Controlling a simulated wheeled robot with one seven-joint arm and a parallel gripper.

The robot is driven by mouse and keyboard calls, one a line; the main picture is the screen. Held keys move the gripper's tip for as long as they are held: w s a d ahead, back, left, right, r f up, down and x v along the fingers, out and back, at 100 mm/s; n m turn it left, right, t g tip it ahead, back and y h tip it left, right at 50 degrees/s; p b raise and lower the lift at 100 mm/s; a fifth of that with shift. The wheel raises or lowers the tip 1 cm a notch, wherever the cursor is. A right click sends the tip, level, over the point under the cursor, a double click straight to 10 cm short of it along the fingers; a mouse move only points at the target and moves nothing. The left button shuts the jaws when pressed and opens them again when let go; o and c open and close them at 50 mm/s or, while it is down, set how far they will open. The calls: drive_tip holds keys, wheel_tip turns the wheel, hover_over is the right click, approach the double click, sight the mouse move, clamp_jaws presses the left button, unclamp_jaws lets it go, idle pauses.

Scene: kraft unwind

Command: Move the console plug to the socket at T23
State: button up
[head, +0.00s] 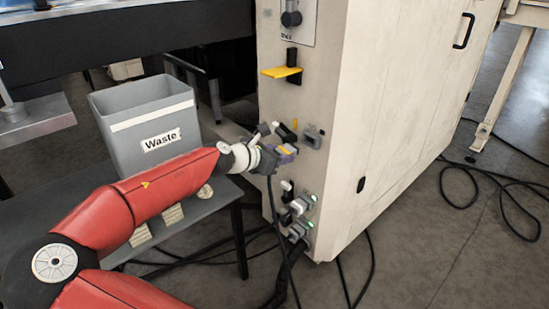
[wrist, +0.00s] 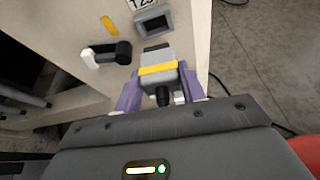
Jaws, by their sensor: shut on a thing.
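My gripper (wrist: 158,82) has purple fingers and is shut on the console plug (wrist: 155,58), a grey block with a yellow band. The plug's front points at the cabinet face. A grey-framed socket (wrist: 153,23) lies just beyond the plug in the wrist view, under a cut-off label (wrist: 143,3) that seems to end in 23. A gap shows between plug and socket. In the head view, my gripper (head: 272,156) is at the cabinet's narrow face, with the plug (head: 287,151) below and left of the socket (head: 313,137).
A black lever (wrist: 122,52) with a white tip sits left of the socket. A yellow-handled switch (head: 284,72) is above. The Waste bin (head: 145,105) stands left; black cables hang below.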

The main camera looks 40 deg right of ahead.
sight(286, 149)
drive_tip(key=shift+d+b, duration=0.7)
drive_tip(key=shift+d, duration=0.6)
drive_tip(key=shift+w+d+r, duration=0.1)
drive_tip(key=shift+d, duration=0.2)
drive_tip(key=shift+d+p, duration=0.3)
drive_tip(key=shift+d, duration=0.35)
drive_tip(key=shift+w+d+p, duration=0.1)
drive_tip(key=shift+d+p, duration=0.9)
drive_tip(key=shift+p, duration=0.35)
idle(0.6)
drive_tip(key=o, duration=1.3)
drive_tip(key=shift+c, duration=0.2)
drive_tip(key=shift+a, duration=0.1)
